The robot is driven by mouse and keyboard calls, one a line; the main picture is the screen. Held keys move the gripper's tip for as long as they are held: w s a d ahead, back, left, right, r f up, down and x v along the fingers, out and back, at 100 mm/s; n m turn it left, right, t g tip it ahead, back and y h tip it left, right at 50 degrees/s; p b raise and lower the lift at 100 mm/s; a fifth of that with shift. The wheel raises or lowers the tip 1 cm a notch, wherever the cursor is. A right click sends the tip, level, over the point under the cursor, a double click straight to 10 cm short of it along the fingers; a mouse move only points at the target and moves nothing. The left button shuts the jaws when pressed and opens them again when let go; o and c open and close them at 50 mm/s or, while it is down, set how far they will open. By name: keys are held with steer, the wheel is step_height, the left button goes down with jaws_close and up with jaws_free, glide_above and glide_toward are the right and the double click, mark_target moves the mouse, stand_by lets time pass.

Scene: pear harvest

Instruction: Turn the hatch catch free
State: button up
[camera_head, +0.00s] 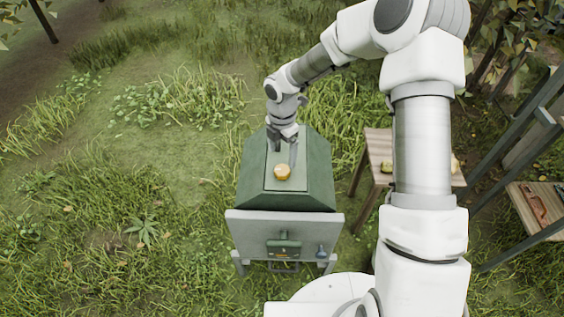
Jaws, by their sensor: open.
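A green box with sloping sides (251,178) stands in the grass at the middle of the head view. A lighter green panel (272,184), which looks like the hatch, lies along its top. A round orange-yellow knob (283,172), apparently the catch, sits near the front end of this panel. My gripper (283,147) is over the panel, just behind the knob, with its fingers pointing down. It is open and holds nothing that I can see. I cannot tell whether a fingertip touches the panel or the knob.
A grey shelf (240,223) at the box's front bears a green object (284,247) and a small blue item (321,251). A wooden table (378,145) stands to the right, partly behind my arm. Open grass lies left.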

step_height(320, 180, up, 10)
steer(key=shift+p, duration=0.35)
steer(key=shift+r, duration=0.1)
steer(key=s+d+r+m+t+h, duration=0.1)
steer(key=s+d+r+m, duration=0.4)
steer(key=r+m, duration=0.25)
steer(key=s+d+r+m+t+h, duration=0.1)
steer(key=s+d+r+m+t, duration=0.1)
steer(key=s+d+r+m, duration=0.55)
steer(key=s+d+r+m+t+y, duration=0.1)
steer(key=s+r+m, duration=0.2)
steer(key=s+m, duration=0.3)
steer(key=s+r+m+t+y, duration=0.1)
steer(key=s+r+m, duration=0.2)
steer(key=s+m, duration=0.2)
steer(key=shift+s+d+m+t, duration=0.3)
steer(key=shift+s+d+m, duration=0.1)
steer(key=shift+s, duration=0.4)
